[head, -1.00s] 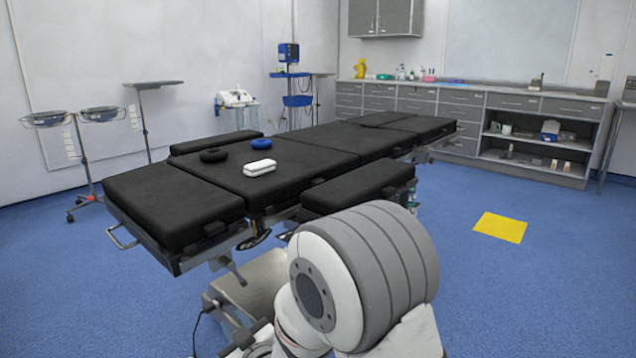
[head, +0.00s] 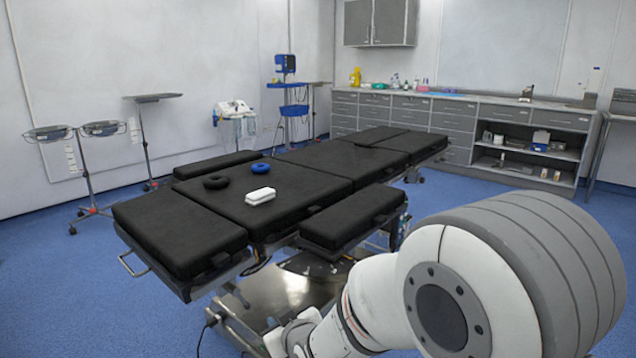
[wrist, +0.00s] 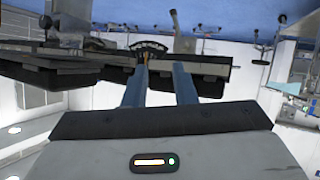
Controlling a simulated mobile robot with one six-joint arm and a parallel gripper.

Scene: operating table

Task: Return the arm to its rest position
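My arm fills the lower right of the head view, with its large grey and white joint in front. The gripper itself does not show there. In the wrist view my gripper (wrist: 161,78) has two blue-grey fingers standing apart with nothing between them. The wrist picture looks tilted, with the black table pads (wrist: 50,70) and blue floor (wrist: 225,18) seen beyond the fingers. The fingers do not appear to touch anything.
The black operating table (head: 185,228) stands ahead. On it lie a black ring (head: 215,182), a blue ring (head: 260,168) and a white rounded block (head: 260,196). Stands (head: 75,175) are at left, grey cabinets (head: 455,122) at the back. Blue floor (head: 60,300) is clear at left.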

